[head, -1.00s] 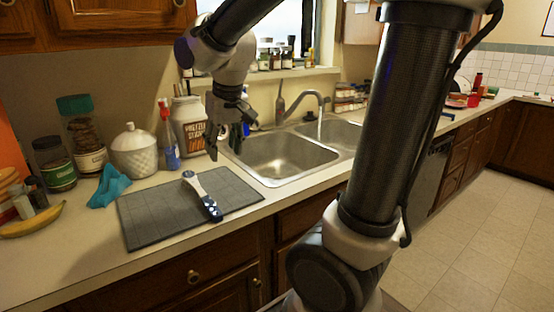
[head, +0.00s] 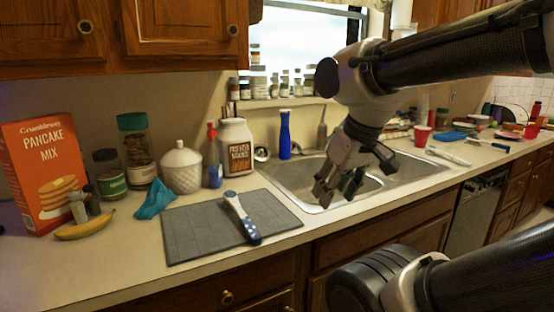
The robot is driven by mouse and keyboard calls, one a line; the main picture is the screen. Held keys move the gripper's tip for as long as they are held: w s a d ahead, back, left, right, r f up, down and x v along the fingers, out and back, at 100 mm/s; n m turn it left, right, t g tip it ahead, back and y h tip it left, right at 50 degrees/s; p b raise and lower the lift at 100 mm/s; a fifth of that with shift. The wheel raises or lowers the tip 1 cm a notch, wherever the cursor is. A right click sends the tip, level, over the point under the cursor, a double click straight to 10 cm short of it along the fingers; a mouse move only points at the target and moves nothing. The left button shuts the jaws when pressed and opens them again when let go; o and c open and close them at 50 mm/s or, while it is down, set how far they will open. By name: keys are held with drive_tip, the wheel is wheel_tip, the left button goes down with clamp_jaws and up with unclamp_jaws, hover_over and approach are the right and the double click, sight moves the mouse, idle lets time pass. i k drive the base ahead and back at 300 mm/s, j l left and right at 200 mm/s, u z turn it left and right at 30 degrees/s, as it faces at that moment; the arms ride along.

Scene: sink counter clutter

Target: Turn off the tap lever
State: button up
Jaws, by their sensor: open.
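The steel double sink (head: 283,183) is set in the counter. At its back stands an upright grey handle-like piece (head: 322,134); I cannot tell whether it is the tap lever or a sprayer. The tap spout is hidden behind my arm's wrist. My gripper (head: 337,193) is open, empty and pointing down over the sink's near part, in front of and slightly right of that grey piece. It appears apart from the sink and the tap.
A blue bottle (head: 285,136) stands at the sink's back left. A pretzel jar (head: 237,150) and red-topped bottle (head: 213,160) are left of it. A grey mat (head: 190,232) with a blue-and-white handled utensil (head: 241,217) lies left of the sink. Small jars (head: 272,88) line the sill.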

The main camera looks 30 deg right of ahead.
sight(324, 112)
drive_tip(key=i+l+z, duration=0.15)
drive_tip(key=l, duration=0.2)
drive_tip(key=l+z, duration=0.15)
drive_tip(key=l, duration=0.2)
drive_tip(key=i+l+z, duration=0.15)
drive_tip(key=l, duration=0.2)
drive_tip(key=i+l+z, duration=0.15)
drive_tip(key=l, duration=0.15)
